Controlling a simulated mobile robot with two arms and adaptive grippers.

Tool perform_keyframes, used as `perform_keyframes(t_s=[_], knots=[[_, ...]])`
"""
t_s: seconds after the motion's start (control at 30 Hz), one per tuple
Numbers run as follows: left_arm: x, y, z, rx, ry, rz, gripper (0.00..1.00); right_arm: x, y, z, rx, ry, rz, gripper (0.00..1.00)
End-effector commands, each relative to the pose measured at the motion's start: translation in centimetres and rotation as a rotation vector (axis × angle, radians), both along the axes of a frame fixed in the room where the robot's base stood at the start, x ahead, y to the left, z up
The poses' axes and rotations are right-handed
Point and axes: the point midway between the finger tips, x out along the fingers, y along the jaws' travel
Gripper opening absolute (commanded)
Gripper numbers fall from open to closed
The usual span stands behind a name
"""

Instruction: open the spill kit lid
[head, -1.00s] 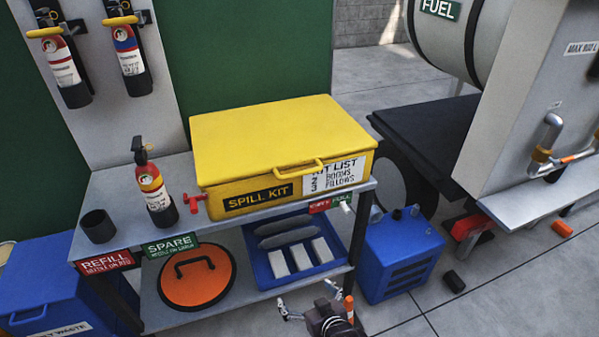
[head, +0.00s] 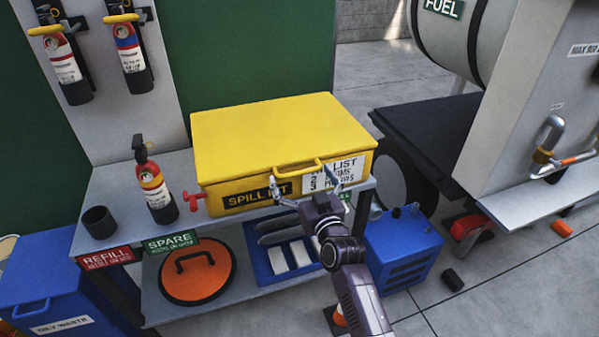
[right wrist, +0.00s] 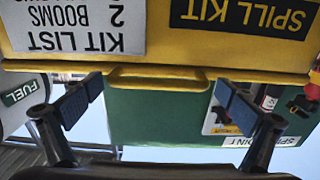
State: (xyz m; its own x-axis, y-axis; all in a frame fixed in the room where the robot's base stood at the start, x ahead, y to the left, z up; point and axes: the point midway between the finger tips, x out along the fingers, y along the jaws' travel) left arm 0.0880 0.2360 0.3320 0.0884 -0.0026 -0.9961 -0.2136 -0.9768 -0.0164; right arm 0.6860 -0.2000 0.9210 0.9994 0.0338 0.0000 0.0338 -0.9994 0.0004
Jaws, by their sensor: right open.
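The yellow spill kit (head: 213,203) stands on the upper shelf of a grey bench, and its yellow lid (head: 270,125) is shut. A yellow handle (head: 299,169) sticks out from the lid's front edge. My right gripper (head: 305,184) is open in front of the kit, with its fingers spread to either side of the handle and partly covering the front labels. In the right wrist view, which is upside down, the handle (right wrist: 160,72) lies between and beyond the open fingers (right wrist: 158,108), with no visible contact. My left gripper is not in view.
A fire extinguisher (head: 153,186) and a dark cup (head: 99,222) stand left of the kit on the bench. A red tap (head: 193,201) sticks out at the kit's left. A blue container (head: 405,248) stands on the floor to the right. Space above the lid is clear.

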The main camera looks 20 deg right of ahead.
Motion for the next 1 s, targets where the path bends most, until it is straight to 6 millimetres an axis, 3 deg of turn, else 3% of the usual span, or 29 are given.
perform_keyframes(t_s=[0.37, 0.8, 1.0], knots=[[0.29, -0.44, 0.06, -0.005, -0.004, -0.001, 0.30, 0.75, 0.02, -0.04, 0.000, 0.001, 0.000, 1.00], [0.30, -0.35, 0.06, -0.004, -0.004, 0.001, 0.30, 0.73, 0.05, -0.03, 0.000, 0.001, 0.000, 0.53], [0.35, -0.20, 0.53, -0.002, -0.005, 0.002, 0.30, 0.91, 0.06, 0.48, 0.000, 0.006, 0.000, 0.52]])
